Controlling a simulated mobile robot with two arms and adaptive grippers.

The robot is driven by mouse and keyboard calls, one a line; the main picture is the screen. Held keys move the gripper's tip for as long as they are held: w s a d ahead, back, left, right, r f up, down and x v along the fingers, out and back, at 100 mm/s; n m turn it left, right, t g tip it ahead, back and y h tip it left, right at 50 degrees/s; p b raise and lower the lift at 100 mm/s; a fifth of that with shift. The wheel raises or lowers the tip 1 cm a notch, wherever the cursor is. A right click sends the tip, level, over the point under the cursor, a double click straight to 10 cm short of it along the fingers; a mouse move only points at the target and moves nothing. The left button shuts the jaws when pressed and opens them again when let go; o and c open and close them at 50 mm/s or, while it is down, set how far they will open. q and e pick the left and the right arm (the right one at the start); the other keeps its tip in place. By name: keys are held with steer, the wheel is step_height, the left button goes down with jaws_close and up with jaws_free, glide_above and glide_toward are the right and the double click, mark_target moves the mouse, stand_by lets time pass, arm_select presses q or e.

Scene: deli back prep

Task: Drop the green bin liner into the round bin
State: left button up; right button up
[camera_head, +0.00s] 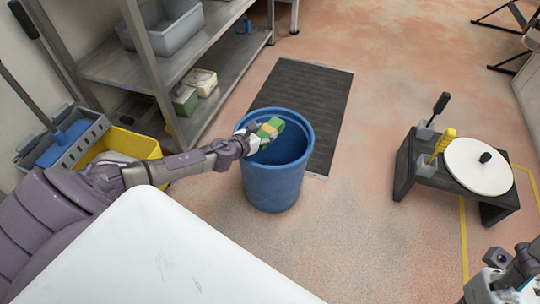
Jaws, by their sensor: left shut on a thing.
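The round bin (276,184) is blue, open at the top and upright on the floor in the middle of the camera_head view. My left gripper (259,137) reaches in from the left over the bin's mouth. It is shut on the green bin liner (271,127), a small green roll or bundle with a tan band. The liner is over the bin opening, inside the rim's outline. My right gripper (503,285) shows only in part at the lower right corner, away from the bin; its fingers cannot be made out.
A dark floor mat (318,92) lies behind the bin. A metal shelf (224,68) with tubs stands at the back left. A yellow mop bucket (135,145) is at left. A low dark stand (427,170) with a white round board is at right. A white surface (160,255) fills the front.

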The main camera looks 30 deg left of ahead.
arm_select(q)
steer(key=o, duration=1.2)
steer(key=v, duration=1)
steer(key=shift+s, duration=0.25)
steer(key=shift+v, duration=0.8)
